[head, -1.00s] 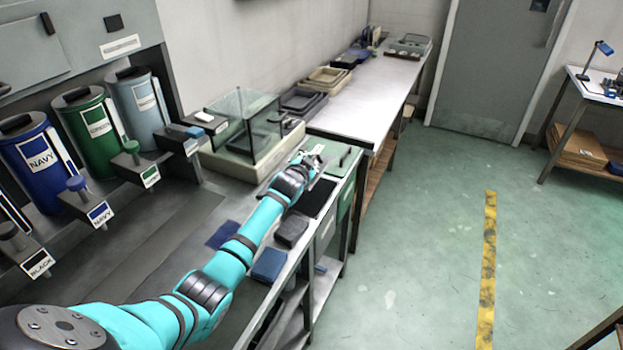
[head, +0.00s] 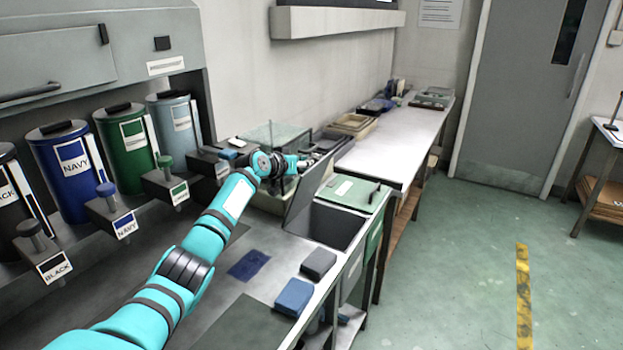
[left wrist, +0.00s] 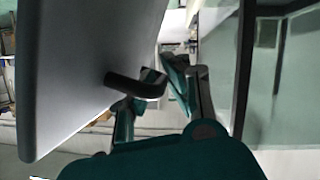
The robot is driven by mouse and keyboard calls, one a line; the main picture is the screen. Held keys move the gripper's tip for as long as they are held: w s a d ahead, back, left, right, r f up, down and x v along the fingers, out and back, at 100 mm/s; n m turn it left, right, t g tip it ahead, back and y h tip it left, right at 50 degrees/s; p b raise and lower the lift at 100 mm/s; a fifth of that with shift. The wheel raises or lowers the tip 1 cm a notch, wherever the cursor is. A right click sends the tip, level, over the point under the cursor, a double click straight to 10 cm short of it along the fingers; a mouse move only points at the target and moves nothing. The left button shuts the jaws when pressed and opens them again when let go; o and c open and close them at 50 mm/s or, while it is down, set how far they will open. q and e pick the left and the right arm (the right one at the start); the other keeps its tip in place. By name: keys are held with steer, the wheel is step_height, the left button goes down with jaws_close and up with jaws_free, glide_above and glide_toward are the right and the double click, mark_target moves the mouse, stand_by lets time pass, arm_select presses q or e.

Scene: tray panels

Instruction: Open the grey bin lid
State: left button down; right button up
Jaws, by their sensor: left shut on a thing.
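The grey bin lid (head: 306,198) stands steeply raised at the left edge of its bin, and the dark opening of the grey bin (head: 330,228) shows beside it. My left gripper (head: 308,163) is at the lid's upper edge, partly hidden. In the left wrist view the lid (left wrist: 90,65) is a large pale grey panel with a dark bar handle (left wrist: 128,86). The fingers of my left gripper (left wrist: 160,100) are at the end of this handle, shut on it. My right gripper is not in view.
A shut green lid (head: 352,192) with a dark handle lies right of the open bin. A glass box (head: 272,137) stands close behind my left gripper. A dark block (head: 318,263) and a blue block (head: 294,297) lie at the counter's front edge.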

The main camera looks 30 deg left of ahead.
arm_select(q)
steer(key=shift+a, duration=0.3)
steer(key=c, duration=1.6)
jaws_free()
steer(key=shift+c, duration=0.2)
steer(key=v, duration=1.2)
